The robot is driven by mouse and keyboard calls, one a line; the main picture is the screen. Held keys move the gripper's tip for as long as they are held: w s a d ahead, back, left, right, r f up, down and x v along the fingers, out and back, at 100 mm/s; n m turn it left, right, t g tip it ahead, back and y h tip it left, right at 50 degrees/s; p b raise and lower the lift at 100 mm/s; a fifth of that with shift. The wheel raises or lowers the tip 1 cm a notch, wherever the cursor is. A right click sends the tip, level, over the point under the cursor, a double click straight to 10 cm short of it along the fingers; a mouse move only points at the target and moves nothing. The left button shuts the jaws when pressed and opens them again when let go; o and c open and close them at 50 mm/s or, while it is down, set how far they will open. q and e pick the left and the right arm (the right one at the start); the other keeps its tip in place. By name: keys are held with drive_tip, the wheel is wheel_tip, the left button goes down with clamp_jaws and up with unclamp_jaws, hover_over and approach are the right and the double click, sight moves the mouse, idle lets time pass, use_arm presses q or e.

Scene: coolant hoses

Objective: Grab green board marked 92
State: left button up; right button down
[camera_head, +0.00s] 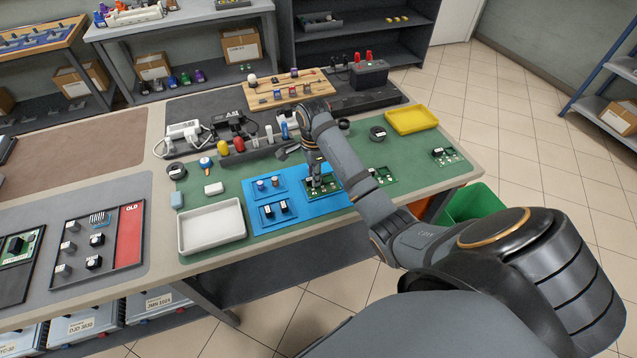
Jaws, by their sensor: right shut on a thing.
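My right gripper (315,172) points down over the right part of the blue mat (330,206). It is shut on a small green board (325,187) at the mat's upper right. I cannot tell whether the board is clear of the mat. A second green board (383,175) lies just right of the mat, partly behind my right arm. A third green board (446,156) lies at the right of the green work mat. Another green board (18,247) sits in a tray at the far left. The markings on the boards are too small to read. My left gripper is out of view.
A white tray (212,243) stands left of the blue mat, and a yellow tray (411,119) is at the back right. Small parts sit on the blue mat's left side. A green bin (472,201) is beyond the right edge.

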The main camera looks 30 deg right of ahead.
drive_tip(key=shift+r, duration=0.1)
drive_tip(key=shift+r, duration=0.2)
wheel_tip(320, 180, up, 3)
drive_tip(key=shift+r+p, duration=0.1)
drive_tip(key=shift+p, duration=0.45)
wheel_tip(320, 180, up, 6)
drive_tip(key=p, duration=0.6)
drive_tip(key=shift+r, duration=0.2)
drive_tip(key=shift+f, duration=0.1)
